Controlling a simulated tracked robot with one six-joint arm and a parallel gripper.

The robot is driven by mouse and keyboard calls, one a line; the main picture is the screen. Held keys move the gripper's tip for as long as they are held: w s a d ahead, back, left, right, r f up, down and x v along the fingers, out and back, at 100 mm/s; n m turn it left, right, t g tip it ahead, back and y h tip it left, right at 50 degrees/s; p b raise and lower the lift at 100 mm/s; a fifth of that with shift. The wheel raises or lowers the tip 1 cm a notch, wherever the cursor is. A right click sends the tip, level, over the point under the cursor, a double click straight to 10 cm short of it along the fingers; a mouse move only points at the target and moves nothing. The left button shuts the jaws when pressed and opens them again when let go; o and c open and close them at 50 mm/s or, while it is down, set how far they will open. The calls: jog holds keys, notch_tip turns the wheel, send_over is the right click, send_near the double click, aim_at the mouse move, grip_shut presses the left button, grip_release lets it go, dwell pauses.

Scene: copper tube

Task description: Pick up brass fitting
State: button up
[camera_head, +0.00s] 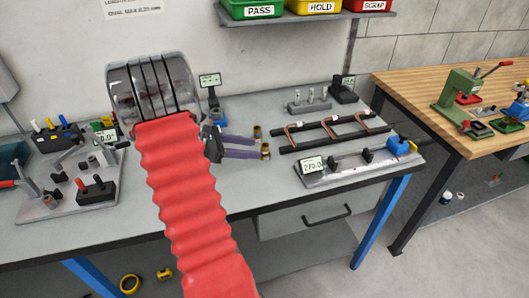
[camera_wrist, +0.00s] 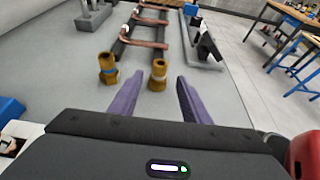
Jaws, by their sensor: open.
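Two brass fittings stand upright on the grey bench. One (camera_wrist: 158,75) shows between my purple fingertips in the wrist view; in the head view it stands at the ends of the fingers (camera_head: 265,150). The other fitting (camera_wrist: 108,68) has a bluish band and stands to the left, outside the left finger; the head view shows it farther back (camera_head: 257,131). My gripper (camera_head: 256,147) is open and empty, its fingers low over the bench. I cannot tell whether either finger touches a fitting.
Copper tubes (camera_head: 327,126) lie across dark rails beyond the fittings. A measuring fixture with a display (camera_head: 312,166) is to the right. A block with pegs (camera_head: 309,107) stands behind. Tools on a plate (camera_head: 68,200) fill the left side. Coloured bins (camera_head: 314,6) sit above.

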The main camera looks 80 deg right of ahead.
aim_at(261, 149)
jog(key=shift+s+d+f, duration=0.2)
jog(key=shift+s+d, duration=0.05)
jog(key=shift+s, duration=0.15)
jog(key=shift+x, duration=2.6)
jog(key=shift+c, duration=0.5)
grip_shut()
notch_tip(261, 149, up, 10)
